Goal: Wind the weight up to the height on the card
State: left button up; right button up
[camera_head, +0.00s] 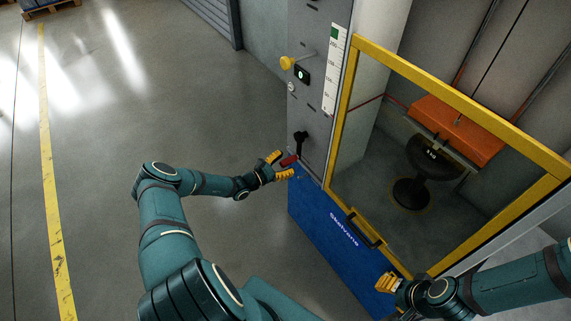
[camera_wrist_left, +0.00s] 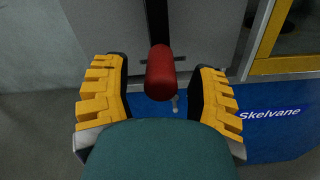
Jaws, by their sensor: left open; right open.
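A grey and blue test machine stands at the centre right of the head view. Its black crank (camera_head: 300,141) carries a red handle (camera_head: 289,160). In the left wrist view the red handle (camera_wrist_left: 160,73) sits between the open yellow fingers of my left gripper (camera_wrist_left: 160,100), with a gap on both sides. My left gripper (camera_head: 280,166) is at the handle in the head view. My right gripper (camera_head: 390,284) is open and empty near the blue lower panel.
A yellow knob (camera_head: 287,63) and a small green-lit display (camera_head: 302,75) are above the crank. The yellow door frame (camera_head: 457,85) has a black handle (camera_head: 364,230). Open concrete floor (camera_head: 110,120) lies to the left.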

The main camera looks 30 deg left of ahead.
pick_arm(q)
jog(key=shift+w+d, duration=0.15)
jog(key=shift+w, duration=0.1)
grip_shut()
pick_arm(e)
jog(key=shift+d+f, duration=0.1)
dwell(0.3)
pick_arm(q)
jog(key=shift+a, duration=0.25)
pick_arm(e)
jog(key=shift+d+f, duration=0.15)
jog(key=shift+d, duration=0.1)
pick_arm(q)
jog(key=shift+a+b, duration=0.1)
jog(key=shift+b, duration=0.2)
